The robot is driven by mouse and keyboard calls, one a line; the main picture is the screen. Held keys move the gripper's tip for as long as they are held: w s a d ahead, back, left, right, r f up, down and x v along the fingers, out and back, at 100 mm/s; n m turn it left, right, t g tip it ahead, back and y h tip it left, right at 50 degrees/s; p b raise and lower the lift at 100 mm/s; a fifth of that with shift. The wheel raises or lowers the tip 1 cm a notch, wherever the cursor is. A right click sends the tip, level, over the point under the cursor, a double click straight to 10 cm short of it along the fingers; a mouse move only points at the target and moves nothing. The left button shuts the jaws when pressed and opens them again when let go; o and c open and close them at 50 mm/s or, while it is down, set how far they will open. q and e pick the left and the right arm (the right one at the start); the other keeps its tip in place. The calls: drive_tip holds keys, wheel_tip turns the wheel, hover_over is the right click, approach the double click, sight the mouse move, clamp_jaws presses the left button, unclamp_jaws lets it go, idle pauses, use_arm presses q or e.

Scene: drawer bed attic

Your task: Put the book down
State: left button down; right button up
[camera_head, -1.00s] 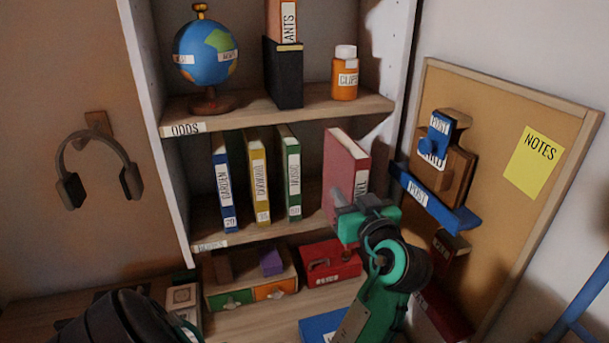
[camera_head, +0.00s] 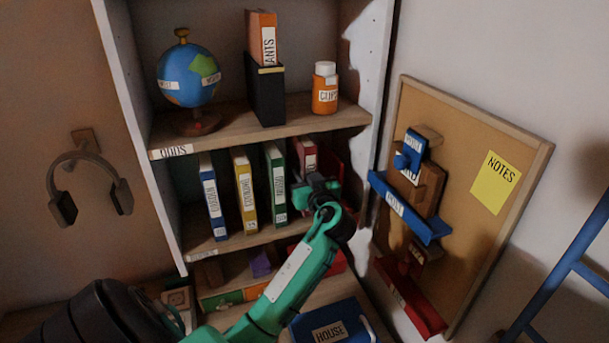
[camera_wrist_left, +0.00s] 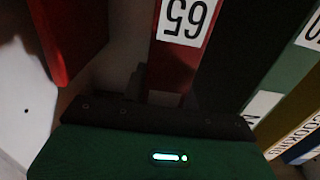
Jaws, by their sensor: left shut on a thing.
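The red book (camera_head: 305,150) stands on the middle shelf (camera_head: 258,237), to the right of the green book (camera_head: 276,180), with a gap between them. My left gripper (camera_head: 318,188) is shut on the red book at its front, and partly hides its lower part. In the left wrist view the red book's spine (camera_wrist_left: 178,65) shows a white label reading 65. The fingertips are dark there and their contact is hard to see. Whether the book's base touches the shelf is hidden. My right gripper is not in view.
A red panel (camera_head: 333,160) stands just right of the book, by the shelf's side wall. Blue (camera_head: 211,198) and yellow (camera_head: 244,190) books stand left of the green one. A globe (camera_head: 188,75) and an orange bottle (camera_head: 325,92) stand on the shelf above.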

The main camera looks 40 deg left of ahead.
use_arm(q)
drive_tip(key=shift+a+f, duration=0.1)
drive_tip(key=shift+f, duration=0.65)
drive_tip(key=c, duration=1.1)
unclamp_jaws()
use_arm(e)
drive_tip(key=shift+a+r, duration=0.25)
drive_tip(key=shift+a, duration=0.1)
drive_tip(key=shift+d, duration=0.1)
use_arm(q)
drive_tip(key=shift+r, duration=0.2)
drive_tip(key=shift+b+v, duration=2.55)
drive_tip(key=shift+v, duration=3.6)
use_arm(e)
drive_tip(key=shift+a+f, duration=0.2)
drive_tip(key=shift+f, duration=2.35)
